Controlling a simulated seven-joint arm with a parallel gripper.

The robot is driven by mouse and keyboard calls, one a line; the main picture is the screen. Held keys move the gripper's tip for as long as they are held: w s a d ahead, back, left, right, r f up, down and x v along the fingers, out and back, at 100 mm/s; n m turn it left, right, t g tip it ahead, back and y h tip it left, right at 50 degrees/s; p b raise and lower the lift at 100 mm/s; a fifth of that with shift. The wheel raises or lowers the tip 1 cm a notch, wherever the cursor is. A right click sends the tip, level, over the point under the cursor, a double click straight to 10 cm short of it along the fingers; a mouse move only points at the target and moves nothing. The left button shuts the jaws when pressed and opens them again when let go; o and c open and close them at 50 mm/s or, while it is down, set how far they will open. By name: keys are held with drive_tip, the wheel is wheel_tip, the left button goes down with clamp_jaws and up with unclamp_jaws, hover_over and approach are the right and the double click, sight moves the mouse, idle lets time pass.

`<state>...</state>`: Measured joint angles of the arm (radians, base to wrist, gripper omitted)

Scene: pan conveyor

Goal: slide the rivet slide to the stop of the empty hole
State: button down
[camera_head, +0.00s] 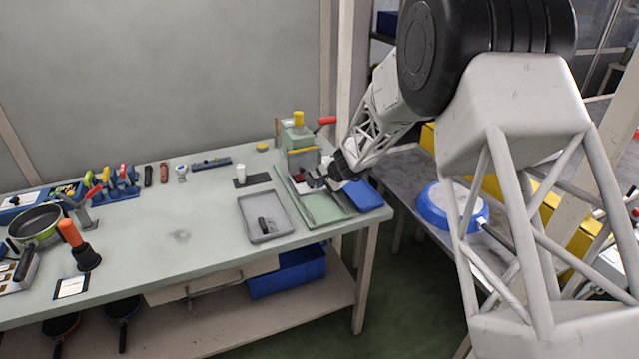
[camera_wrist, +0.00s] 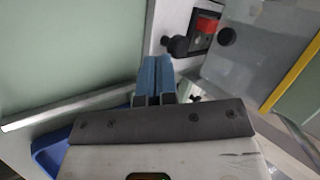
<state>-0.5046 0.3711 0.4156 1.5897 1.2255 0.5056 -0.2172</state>
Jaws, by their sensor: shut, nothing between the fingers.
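A dark block with a red top and black round knobs, which looks like the rivet slide (camera_wrist: 204,38), sits on a pale metal strip in the wrist view. My gripper (camera_wrist: 158,62) is shut and empty, its two blue-grey fingers close together. In that picture the fingertips are just left of and below the block's left knob; I cannot tell whether they touch it. In the head view my gripper (camera_head: 318,181) is low over the tray at the foot of the green rivet press (camera_head: 299,157). The empty hole and its stop cannot be made out.
The press has a yellow top and a red-tipped lever (camera_head: 327,120). A blue bin (camera_head: 364,196) is at the table's right end. A grey tray (camera_head: 284,228) with a dark item lies left of the press. The middle of the green table (camera_head: 185,275) is mostly clear.

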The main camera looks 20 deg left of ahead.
drive_tip(key=shift+s+d+r, duration=0.15)
drive_tip(key=shift+s+d, duration=0.1)
drive_tip(key=shift+d, duration=0.5)
drive_tip(key=v, duration=1.1)
drive_tip(key=shift+d+f, duration=0.3)
drive_tip(key=shift+s+d+r, duration=0.1)
drive_tip(key=shift+s, duration=0.05)
drive_tip(key=s+d+r+n+h, duration=0.1)
drive_tip(key=s+d+r, duration=0.75)
drive_tip(key=d, duration=0.35)
drive_tip(key=s+d+r+n+h, duration=0.2)
drive_tip(key=s+d+r, duration=0.5)
drive_tip(key=s+d, duration=0.4)
drive_tip(key=s+d+h, duration=0.2)
drive_tip(key=s+d, duration=0.8)
drive_tip(key=s, duration=0.3)
drive_tip(key=s+d+h, duration=0.3)
drive_tip(key=s+d, duration=0.8)
drive_tip(key=s, duration=0.3)
drive_tip(key=shift+r, duration=0.4)
